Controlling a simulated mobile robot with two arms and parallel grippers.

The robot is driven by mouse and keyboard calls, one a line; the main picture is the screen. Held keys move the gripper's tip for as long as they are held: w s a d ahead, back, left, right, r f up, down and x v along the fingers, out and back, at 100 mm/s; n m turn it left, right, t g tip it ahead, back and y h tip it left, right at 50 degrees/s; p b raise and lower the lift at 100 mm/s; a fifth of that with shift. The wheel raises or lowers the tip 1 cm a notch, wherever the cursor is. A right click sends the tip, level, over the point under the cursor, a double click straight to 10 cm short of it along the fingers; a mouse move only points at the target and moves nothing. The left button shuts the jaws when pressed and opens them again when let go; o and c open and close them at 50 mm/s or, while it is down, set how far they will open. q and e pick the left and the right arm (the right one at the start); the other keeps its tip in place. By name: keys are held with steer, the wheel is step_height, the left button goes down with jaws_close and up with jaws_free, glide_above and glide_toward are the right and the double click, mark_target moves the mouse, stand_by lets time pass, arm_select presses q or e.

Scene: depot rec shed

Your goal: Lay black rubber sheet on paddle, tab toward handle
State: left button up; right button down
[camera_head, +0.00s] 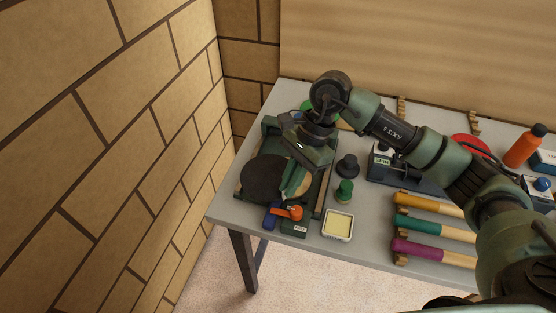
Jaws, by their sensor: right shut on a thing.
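The black rubber sheet (264,178) shows as a dark round shape above the green fixture at the left end of the table. My right gripper (291,188) reaches down over its right side and is shut on it, as far as I can see; the fingers hide that edge and the tab. A small light wooden patch of the paddle (304,188) shows beside the fingers. The rest of the paddle is hidden under the sheet and gripper, and I cannot tell whether the sheet lies flat on it. My left gripper is not in view.
An orange-handled clamp (290,212) is at the fixture's front. A tray with a yellow pad (338,225), a green-capped jar (344,191) and a black round piece (347,166) stand right of it. Several coloured handles (430,227) lie further right. A brick wall (120,150) borders the left.

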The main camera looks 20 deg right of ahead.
mark_target(281, 174)
steer(key=w+m+t, duration=0.1)
steer(key=m, duration=0.1)
steer(key=w+m+t, duration=0.1)
steer(key=m, duration=0.1)
steer(key=w+d+m+p, duration=0.1)
steer(key=w+m, duration=0.1)
steer(key=m, duration=0.1)
steer(key=shift+w+t, duration=0.1)
steer(key=shift+t, duration=0.3)
steer(key=shift+w+d+m+t, duration=0.15)
steer(key=shift+w+m+t, duration=0.2)
steer(key=shift+m, duration=0.35)
steer(key=shift+w+f+m, duration=0.1)
steer(key=shift+w+m, duration=0.1)
steer(key=shift+m, duration=0.1)
steer(key=shift+a+f, duration=0.2)
steer(key=shift+f, duration=0.05)
steer(key=shift+f+b, duration=0.4)
steer(key=shift+f, duration=0.15)
steer(key=shift+d+f+b, duration=0.1)
steer(key=shift+f+b, duration=0.25)
steer(key=shift+f, duration=0.4)
step_height(281, 174, down, 4)
steer(key=shift+r+b, duration=0.25)
steer(key=shift+b, duration=1)
steer(key=shift+f+b, duration=0.35)
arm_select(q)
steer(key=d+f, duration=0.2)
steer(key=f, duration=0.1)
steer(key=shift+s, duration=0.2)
